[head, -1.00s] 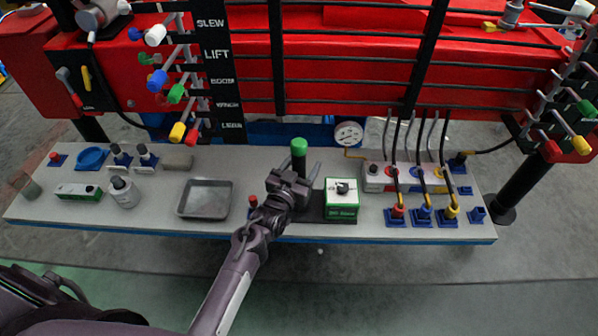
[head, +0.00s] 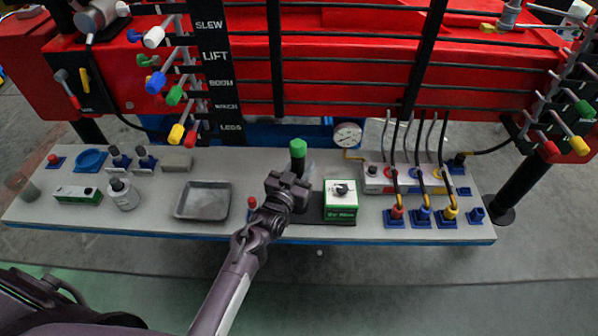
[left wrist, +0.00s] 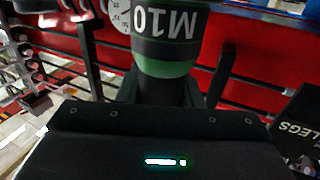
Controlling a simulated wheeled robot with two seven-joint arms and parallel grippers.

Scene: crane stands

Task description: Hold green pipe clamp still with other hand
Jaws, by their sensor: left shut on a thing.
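A dark upright cylinder with a green top (head: 298,147) stands at the middle of the bench; I cannot tell whether it is the green pipe clamp. In the left wrist view the dark cylinder (left wrist: 165,50) shows a green band and upside-down "M10" lettering, close in front of the gripper. My left gripper (head: 299,176) is shut on this cylinder, low on its body. The gripper hides the cylinder's lower part in the head view. A green and white box (head: 340,199) sits just right of the gripper. My right gripper is not in view.
The grey bench (head: 150,208) holds a metal tray (head: 203,201) to the left and a small red-topped piece (head: 252,203) beside my arm. A hose block (head: 375,178) with coloured connectors stands at the right. The red crane wall with levers rises behind.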

